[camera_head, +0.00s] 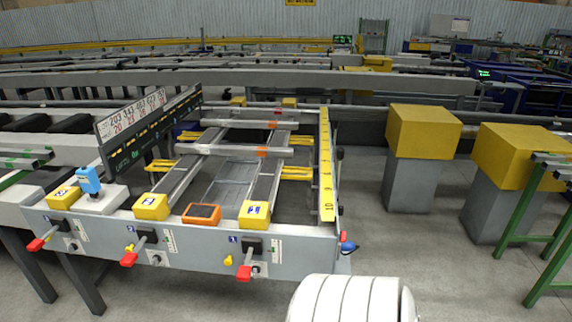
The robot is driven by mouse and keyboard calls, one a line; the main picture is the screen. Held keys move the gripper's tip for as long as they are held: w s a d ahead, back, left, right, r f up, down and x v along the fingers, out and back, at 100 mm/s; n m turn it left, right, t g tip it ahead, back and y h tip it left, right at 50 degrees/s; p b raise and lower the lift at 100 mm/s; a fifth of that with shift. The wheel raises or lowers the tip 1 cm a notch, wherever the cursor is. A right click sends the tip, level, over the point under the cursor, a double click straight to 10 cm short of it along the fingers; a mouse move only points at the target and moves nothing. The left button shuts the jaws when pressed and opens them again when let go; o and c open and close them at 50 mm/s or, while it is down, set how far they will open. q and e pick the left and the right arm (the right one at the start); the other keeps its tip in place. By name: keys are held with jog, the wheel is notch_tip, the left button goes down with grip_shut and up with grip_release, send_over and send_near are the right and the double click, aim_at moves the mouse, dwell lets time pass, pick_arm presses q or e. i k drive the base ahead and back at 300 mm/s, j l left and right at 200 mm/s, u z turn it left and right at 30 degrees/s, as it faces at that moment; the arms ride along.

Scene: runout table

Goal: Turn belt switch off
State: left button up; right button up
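The runout table's grey front panel (200,250) faces me and carries several switch levers. All three handles slant down and to the left from dark mounts. I cannot tell which of them is the belt switch, as the labels are too small to read. Neither of my grippers is in view. A white ribbed part, probably mine, shows at the bottom edge.
Yellow boxes (151,207) and an orange-framed device (202,214) sit along the panel's top. A blue object (89,181) stands at the left. A red and blue fitting (346,243) juts from the right corner. Yellow-topped pedestals (423,130) and green frames (520,225) stand right, with open floor between.

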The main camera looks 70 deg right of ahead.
aim_at(342, 238)
jog(key=z, duration=1.85)
jog(key=l+z, duration=0.15)
jog(key=i+l, duration=0.1)
jog(key=l, duration=1.2)
